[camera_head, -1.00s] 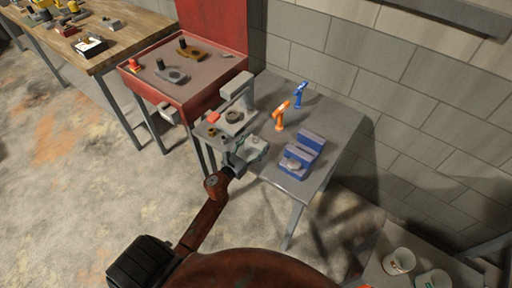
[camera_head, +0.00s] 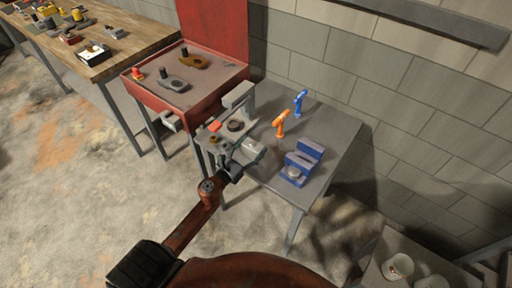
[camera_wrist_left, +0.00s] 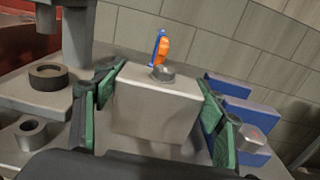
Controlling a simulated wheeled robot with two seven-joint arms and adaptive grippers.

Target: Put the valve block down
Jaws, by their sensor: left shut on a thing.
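The valve block is a pale grey metal block (camera_wrist_left: 152,112) with a round boss on top. It fills the middle of the left wrist view and shows small in the head view (camera_head: 252,147). My left gripper (camera_head: 247,151) is shut on it, with green-padded fingers on both sides in the left wrist view (camera_wrist_left: 160,100). The block is over the front left part of the grey table (camera_head: 335,135), beside the grey press (camera_head: 238,103). Its underside is hidden, so I cannot tell whether it touches the table. My right gripper is not in view.
A blue stepped fixture (camera_head: 303,161) with a round metal piece stands to the right of the block. An orange drill (camera_head: 281,124) and a blue drill (camera_head: 299,102) stand behind. A red bench (camera_head: 205,84) is at left. The table's right rear part is clear.

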